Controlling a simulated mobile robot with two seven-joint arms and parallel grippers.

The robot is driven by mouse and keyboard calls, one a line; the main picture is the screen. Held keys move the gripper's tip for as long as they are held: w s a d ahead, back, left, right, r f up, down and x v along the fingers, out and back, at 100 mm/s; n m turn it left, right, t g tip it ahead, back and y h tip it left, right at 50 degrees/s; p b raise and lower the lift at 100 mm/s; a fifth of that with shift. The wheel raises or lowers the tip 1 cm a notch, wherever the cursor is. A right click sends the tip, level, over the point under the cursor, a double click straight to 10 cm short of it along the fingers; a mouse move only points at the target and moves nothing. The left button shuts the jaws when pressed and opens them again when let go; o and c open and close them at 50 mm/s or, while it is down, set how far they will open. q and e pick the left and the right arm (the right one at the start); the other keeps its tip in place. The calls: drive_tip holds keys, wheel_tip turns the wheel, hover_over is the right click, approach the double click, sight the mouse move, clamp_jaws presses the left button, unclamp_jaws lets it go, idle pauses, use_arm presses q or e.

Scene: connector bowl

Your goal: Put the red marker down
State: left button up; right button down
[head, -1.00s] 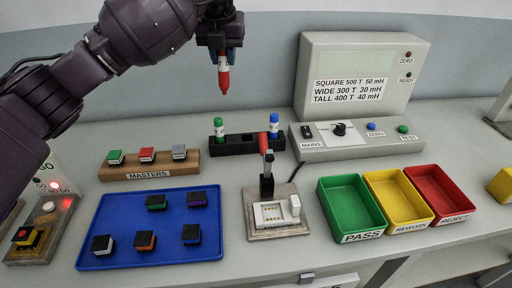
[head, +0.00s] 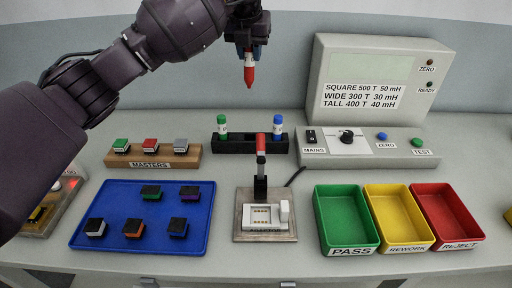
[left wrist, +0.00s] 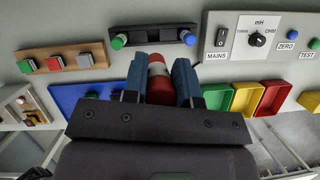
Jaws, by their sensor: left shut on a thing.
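My left gripper (head: 247,48) is shut on the red marker (head: 249,72), which hangs upright with its red tip down, high over the bench. In the left wrist view the red and white marker (left wrist: 158,82) sits between the two blue fingers of the gripper (left wrist: 160,76). The black marker rack (head: 248,146) stands at the back of the bench, holding a green marker (head: 222,125) at its left and a blue marker (head: 277,126) at its right. Its middle has no marker. In the head view the red marker appears above that middle, clear of the rack. My right gripper is not in view.
A fixture with a red-tipped lever (head: 261,145) stands just in front of the rack. A meter box (head: 368,145) is to the right. The masters block (head: 152,160) and blue tray (head: 140,240) are to the left. Green, yellow and red bins (head: 434,185) are at front right.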

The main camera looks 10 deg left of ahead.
use_arm(q)
drive_tip(key=shift+a+f+m, duration=0.1)
drive_tip(key=shift+f+m, duration=0.1)
drive_tip(key=shift+m, duration=0.1)
wheel_tip(320, 180, down, 20)
drive_tip(key=b, duration=0.2)
drive_tip(key=shift+r+b, duration=0.1)
drive_tip(key=shift+b, duration=0.3)
drive_tip(key=shift+r, duration=0.1)
drive_tip(key=shift+f, duration=0.2)
